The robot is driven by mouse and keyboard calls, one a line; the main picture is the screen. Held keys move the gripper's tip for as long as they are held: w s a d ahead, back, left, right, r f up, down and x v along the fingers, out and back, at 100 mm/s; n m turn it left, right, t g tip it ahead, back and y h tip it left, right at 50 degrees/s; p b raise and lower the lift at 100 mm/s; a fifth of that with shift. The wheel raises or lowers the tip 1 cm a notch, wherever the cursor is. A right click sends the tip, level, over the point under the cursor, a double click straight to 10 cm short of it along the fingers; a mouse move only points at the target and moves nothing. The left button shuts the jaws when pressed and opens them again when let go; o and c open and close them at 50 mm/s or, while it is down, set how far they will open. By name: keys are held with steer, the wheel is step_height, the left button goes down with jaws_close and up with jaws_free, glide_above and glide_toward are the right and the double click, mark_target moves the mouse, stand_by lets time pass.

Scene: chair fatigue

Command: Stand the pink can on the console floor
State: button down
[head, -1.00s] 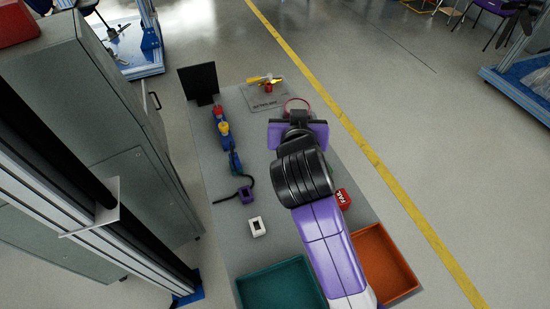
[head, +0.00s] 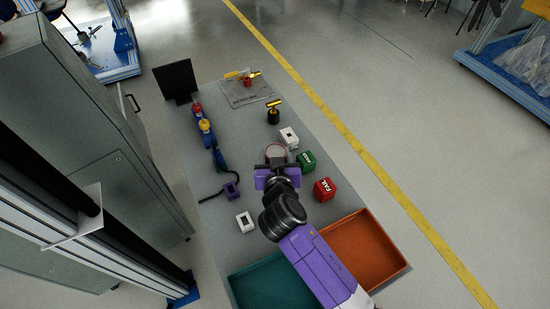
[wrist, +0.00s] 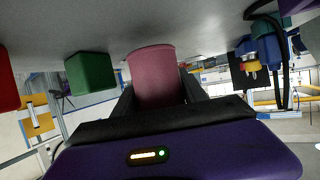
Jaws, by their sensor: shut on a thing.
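The pink can (head: 276,153) is between the fingers of my gripper (head: 276,163), near the middle of the grey console floor (head: 250,140). In the wrist view, which looks upside down, my gripper (wrist: 155,95) is shut on the pink can (wrist: 153,72), one finger on each side. The can looks upright. Its end lies close to the grey surface in the wrist view; I cannot tell whether it touches. In the head view its lower part is hidden by my gripper.
A green block (head: 306,162), white block (head: 289,138) and red FAIL block (head: 324,189) stand close on the right. A yellow-handled black piece (head: 273,113) stands behind. Teal (head: 272,283) and orange (head: 395,245) trays are in front.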

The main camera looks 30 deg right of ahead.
steer(key=shift+f, duration=0.85)
steer(key=shift+f, duration=0.1)
steer(key=c, duration=0.6)
jaws_free()
